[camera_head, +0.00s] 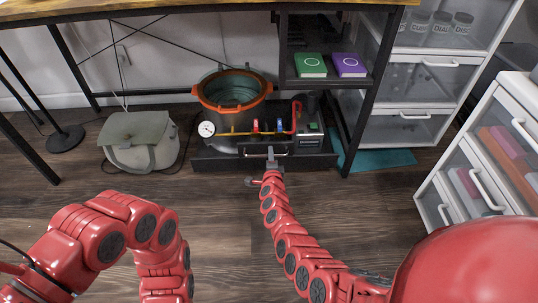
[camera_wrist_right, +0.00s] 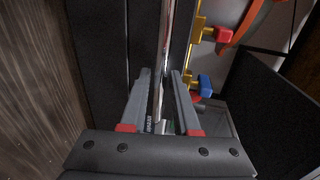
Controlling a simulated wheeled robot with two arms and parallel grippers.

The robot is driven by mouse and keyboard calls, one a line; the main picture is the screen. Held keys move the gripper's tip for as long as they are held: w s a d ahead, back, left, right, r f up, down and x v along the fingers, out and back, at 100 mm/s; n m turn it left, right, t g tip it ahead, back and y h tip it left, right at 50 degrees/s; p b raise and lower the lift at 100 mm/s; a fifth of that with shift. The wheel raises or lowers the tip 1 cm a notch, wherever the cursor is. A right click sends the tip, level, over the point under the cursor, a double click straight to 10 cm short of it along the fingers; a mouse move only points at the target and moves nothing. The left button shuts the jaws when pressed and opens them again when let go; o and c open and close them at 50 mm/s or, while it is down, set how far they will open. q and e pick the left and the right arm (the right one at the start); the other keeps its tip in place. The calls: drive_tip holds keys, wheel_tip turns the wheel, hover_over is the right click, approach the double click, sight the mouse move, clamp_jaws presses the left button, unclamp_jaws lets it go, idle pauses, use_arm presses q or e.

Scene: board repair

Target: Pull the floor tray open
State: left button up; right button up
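The floor tray (camera_head: 210,163) is a low dark tray on the floor under the desk, with a pale bar handle (camera_head: 254,153) on its front. My right gripper (camera_head: 271,160) is at the right part of this handle. In the right wrist view my right gripper (camera_wrist_right: 160,82) has its two grey fingers parted, with a thin light bar between them and a visible gap. Contact with the handle cannot be made out. My left arm is bent at lower left; its gripper is out of the picture.
The tray bears an orange-rimmed pot (camera_head: 233,92), a gauge manifold (camera_head: 255,130) and a dark pump (camera_head: 309,130). A grey bag (camera_head: 140,141) lies left of it. Drawer units (camera_head: 485,165) stand at right. The wooden floor in front (camera_head: 225,205) is clear.

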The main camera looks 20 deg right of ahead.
drive_tip(key=shift+w, duration=0.15)
clamp_jaws()
idle(1.4)
